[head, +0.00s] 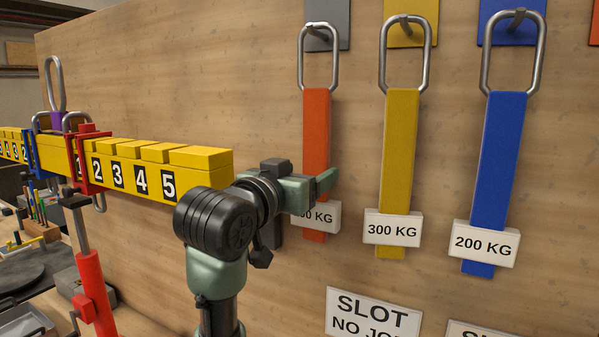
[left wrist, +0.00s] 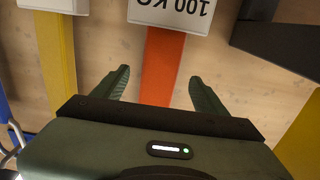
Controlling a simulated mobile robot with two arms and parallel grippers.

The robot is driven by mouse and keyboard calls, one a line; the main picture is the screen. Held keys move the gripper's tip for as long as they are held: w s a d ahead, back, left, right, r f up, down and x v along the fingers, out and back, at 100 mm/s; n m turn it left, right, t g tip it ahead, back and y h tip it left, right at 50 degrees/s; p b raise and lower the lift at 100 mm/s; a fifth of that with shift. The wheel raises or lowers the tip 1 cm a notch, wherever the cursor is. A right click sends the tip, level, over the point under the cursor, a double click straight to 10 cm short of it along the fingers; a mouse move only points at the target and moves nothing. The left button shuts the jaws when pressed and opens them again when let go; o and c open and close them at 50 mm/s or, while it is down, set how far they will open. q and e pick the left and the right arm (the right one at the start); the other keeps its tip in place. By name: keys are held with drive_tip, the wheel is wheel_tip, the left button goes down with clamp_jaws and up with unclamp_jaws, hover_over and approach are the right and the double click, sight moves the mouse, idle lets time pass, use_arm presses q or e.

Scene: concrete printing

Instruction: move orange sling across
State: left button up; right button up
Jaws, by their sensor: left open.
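The orange sling (head: 316,130) hangs upright on the wooden board by a steel ring over a hook on a grey plate. Its white tag (head: 324,217) is partly hidden by my left gripper in the head view. In the left wrist view the tag (left wrist: 170,14) reads 100 KG upside down. My left gripper (head: 316,192) is at the lower part of this sling, just above the tag. In the left wrist view its open fingers (left wrist: 160,78) stand on either side of the orange strap (left wrist: 162,60), with a gap on each side. My right gripper is not seen.
A yellow 300 KG sling (head: 398,150) and a blue 200 KG sling (head: 497,150) hang to the right. A numbered yellow beam (head: 215,180) with red and blue collars runs at left. A SLOT sign (head: 372,315) is below. A red post (head: 95,290) stands lower left.

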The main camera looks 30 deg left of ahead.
sight(314, 171)
use_arm(q)
drive_tip(key=w+p, duration=0.1)
drive_tip(key=w, duration=0.3)
drive_tip(key=shift+w+a+f, duration=0.1)
drive_tip(key=shift+w, duration=0.15)
drive_tip(key=shift+s, duration=0.1)
clamp_jaws()
